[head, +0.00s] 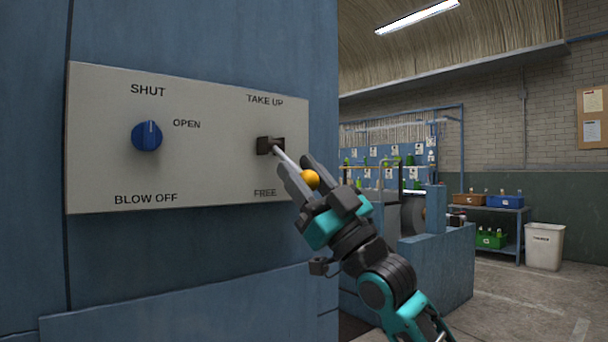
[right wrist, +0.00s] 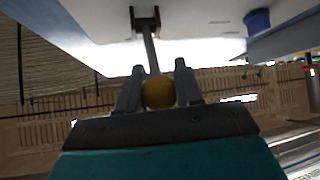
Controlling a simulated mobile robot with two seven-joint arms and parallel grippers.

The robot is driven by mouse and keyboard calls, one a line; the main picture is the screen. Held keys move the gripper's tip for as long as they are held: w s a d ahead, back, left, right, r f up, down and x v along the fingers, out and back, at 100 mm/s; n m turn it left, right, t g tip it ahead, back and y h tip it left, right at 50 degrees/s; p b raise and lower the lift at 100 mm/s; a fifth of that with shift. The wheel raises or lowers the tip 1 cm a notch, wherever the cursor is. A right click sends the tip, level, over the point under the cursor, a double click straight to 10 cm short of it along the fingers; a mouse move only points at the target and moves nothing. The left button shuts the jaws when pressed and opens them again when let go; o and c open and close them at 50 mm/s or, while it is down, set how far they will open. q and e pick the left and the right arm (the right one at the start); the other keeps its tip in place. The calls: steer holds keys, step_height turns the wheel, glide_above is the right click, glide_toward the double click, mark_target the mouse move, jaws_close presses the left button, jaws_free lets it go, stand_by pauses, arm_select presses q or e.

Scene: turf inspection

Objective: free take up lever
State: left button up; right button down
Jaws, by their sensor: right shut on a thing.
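The lever has a dark bracket (head: 270,145) on a pale panel (head: 205,160), between the labels TAKE UP above and FREE below. Its pale rod (head: 284,156) slants down and right from the bracket to a yellow ball knob (head: 311,179). My right gripper (head: 296,168) is shut on the knob, its fingers on either side of it. In the right wrist view, the knob (right wrist: 158,92) sits between the two fingers and the rod (right wrist: 149,48) runs up to the bracket. My left gripper is not in view.
A blue rotary knob (head: 147,136) sits left on the panel, among SHUT, OPEN and BLOW OFF. The panel is on a blue wall (head: 200,260). Behind right stand a blue bench (head: 440,265), shelves with bins (head: 505,201) and a white waste bin (head: 545,247).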

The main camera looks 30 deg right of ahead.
steer(key=shift+w+f, duration=0.2)
steer(key=shift+f, duration=0.05)
steer(key=c, duration=1.2)
jaws_free()
steer(key=o, duration=0.3)
steer(key=shift+w+a, duration=0.15)
steer(key=shift+o, duration=0.7)
steer(key=shift+r, duration=0.15)
steer(key=shift+s, duration=0.2)
arm_select(q)
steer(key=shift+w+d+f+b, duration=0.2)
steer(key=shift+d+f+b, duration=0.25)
steer(key=shift+b, duration=0.6)
arm_select(e)
steer(key=v, duration=1.3)
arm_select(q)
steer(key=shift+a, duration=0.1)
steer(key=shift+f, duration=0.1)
